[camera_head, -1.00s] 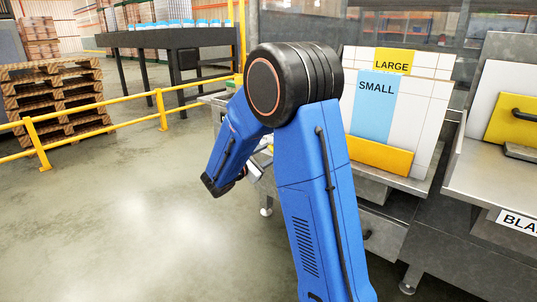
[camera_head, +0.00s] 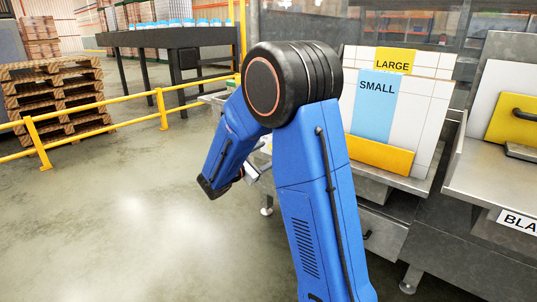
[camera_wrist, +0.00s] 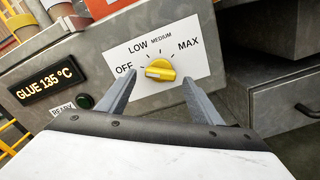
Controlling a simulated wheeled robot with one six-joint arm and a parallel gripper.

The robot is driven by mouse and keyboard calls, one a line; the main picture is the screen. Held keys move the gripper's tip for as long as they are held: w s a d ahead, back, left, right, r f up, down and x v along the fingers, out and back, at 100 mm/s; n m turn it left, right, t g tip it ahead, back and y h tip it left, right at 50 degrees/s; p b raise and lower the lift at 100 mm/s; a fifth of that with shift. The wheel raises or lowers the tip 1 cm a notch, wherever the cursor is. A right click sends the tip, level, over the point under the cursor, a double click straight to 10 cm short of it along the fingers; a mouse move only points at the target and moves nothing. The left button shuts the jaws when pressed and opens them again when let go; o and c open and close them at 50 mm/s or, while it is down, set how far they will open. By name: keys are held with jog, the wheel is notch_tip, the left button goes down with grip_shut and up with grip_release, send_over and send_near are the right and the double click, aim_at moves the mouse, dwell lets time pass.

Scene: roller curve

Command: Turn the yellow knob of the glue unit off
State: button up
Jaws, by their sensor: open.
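The yellow knob (camera_wrist: 160,69) sits on a white dial plate (camera_wrist: 190,35) marked OFF, LOW, MEDIUM and MAX, on the grey front of the glue unit (camera_wrist: 75,60). A pale mark shows on the knob's left part, on the OFF side; its exact setting is hard to tell. My gripper (camera_wrist: 158,82) is open, with one grey finger to the left of the knob and one to the right. Gaps show between the knob and both fingers. In the head view my gripper (camera_head: 252,173) is partly seen beyond my blue arm, and the knob is hidden.
The glue unit carries a "GLUE 135 °C" display (camera_wrist: 45,86) and a dark green button (camera_wrist: 84,101) by a READY label. A drawer with a black handle (camera_wrist: 308,112) is at the right. A yellow rail (camera_head: 100,105) runs at the left; the floor before it is clear.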

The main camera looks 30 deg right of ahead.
jog(key=v, duration=1.5)
jog(key=shift+a, duration=0.35)
jog(key=shift+s, duration=0.15)
jog(key=s+d+f+m+g+y, duration=0.1)
jog(key=s+d+m+g+y, duration=0.25)
jog(key=s, duration=0.65)
jog(key=s+d+m+g+y, duration=0.3)
jog(key=s+d+m+y, duration=0.15)
jog(key=s, duration=0.65)
jog(key=s+a+m+t+y, duration=0.5)
jog(key=s+a+m+y, duration=0.3)
jog(key=s, duration=0.5)
jog(key=shift+a+f+y, duration=0.35)
jog(key=shift+a+y, duration=0.15)
jog(key=shift+a, duration=0.5)
